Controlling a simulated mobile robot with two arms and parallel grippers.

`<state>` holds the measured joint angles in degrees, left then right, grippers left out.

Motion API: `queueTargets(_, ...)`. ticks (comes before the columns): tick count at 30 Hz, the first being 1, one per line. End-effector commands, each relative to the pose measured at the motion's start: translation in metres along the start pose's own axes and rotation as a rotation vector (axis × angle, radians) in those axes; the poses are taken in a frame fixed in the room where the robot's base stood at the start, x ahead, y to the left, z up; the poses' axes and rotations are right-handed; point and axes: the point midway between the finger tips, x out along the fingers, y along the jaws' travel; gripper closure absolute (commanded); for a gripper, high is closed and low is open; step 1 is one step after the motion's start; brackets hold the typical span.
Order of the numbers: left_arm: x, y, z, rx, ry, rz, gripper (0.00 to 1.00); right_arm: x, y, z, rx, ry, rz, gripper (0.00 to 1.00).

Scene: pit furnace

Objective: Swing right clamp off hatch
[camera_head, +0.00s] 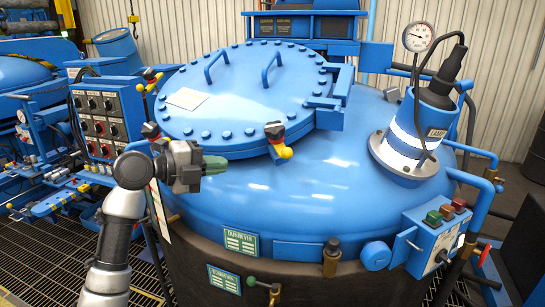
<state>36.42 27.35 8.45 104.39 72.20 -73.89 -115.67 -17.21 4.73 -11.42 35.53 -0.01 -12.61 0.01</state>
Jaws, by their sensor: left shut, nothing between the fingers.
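The round blue hatch (225,115) lies closed on the domed furnace top, with bolts around its rim and two handles. A clamp with a red-and-black knob and yellow lower part (278,142) sits at the hatch's front right edge. Another clamp knob (151,131) shows at the left edge, partly behind my left wrist, and one more (150,76) is farther back. My left gripper (217,165) is shut and empty, its green fingers pointing right, in front of the hatch and left of the front right clamp, apart from it. My right gripper is not in view.
A pressure gauge (418,37) and a blue-and-white cylinder (424,125) stand right of the hatch. A button box (440,232) is at the front right. A control panel (100,115) stands at left. The dome in front of the hatch is mostly clear.

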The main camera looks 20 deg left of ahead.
Motion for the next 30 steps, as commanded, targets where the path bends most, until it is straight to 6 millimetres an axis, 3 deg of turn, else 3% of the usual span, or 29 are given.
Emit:
queueTargets(8,0.025,-0.003,-0.001,-0.007,0.004,-0.003,1.00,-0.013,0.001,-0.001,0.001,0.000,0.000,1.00)
queueTargets(21,0.113,-0.010,-0.001,-0.007,0.002,-0.002,1.00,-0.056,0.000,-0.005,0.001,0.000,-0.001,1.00)
queueTargets(30,0.138,-0.012,0.000,-0.005,-0.001,0.000,1.00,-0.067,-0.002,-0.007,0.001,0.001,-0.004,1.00)
